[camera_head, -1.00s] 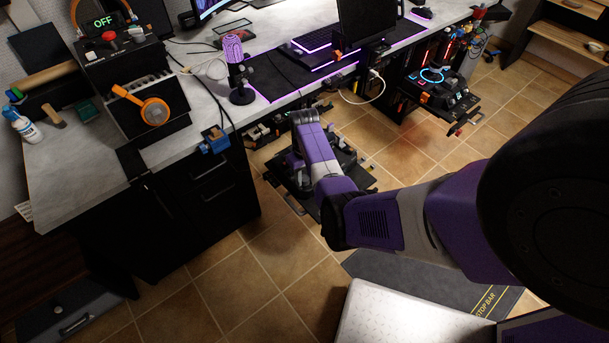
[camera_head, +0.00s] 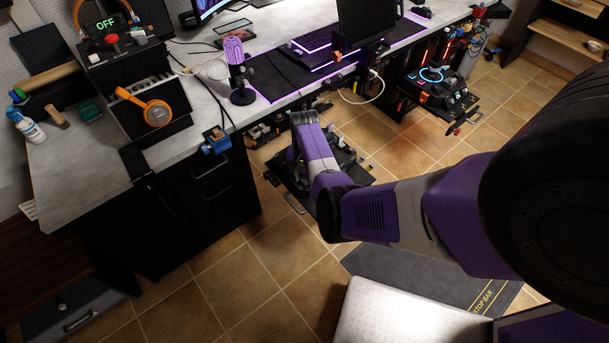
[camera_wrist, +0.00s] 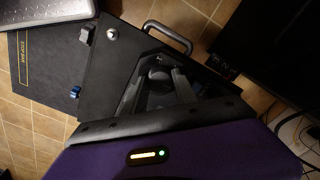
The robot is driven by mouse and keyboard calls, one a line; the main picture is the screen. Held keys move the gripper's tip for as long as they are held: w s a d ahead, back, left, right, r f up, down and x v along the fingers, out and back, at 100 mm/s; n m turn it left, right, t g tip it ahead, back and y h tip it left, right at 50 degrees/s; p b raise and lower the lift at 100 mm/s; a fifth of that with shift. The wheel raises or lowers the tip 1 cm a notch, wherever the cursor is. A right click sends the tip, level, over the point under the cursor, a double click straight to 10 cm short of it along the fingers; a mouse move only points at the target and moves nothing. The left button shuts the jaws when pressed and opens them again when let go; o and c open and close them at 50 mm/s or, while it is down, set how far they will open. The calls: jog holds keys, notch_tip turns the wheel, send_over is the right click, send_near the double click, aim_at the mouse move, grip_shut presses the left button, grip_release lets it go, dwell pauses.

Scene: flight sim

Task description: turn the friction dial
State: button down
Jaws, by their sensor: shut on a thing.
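My gripper (camera_wrist: 162,78) shows in the wrist view over a dark control panel (camera_wrist: 100,75). Its two dark fingers are shut on a dark, rounded knob-like thing (camera_wrist: 160,92), which seems to be the friction dial. Its markings and angle are too dark to read. In the head view the panel (camera_head: 298,190) hangs low at the desk front, and my arm's end hides the gripper and the dial there.
A metal handle (camera_wrist: 168,36) curves off the panel's edge, near a silver knob (camera_wrist: 112,34) and a blue knob (camera_wrist: 75,92). A black cabinet (camera_head: 200,200) stands left of the panel. A second control unit (camera_head: 440,90) hangs to the right.

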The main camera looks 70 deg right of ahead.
aim_at(305, 177)
jog(key=shift+m, duration=0.4)
jog(key=c, duration=1)
grip_release()
jog(key=shift+r+p, duration=0.65)
jog(key=shift+r, duration=3.25)
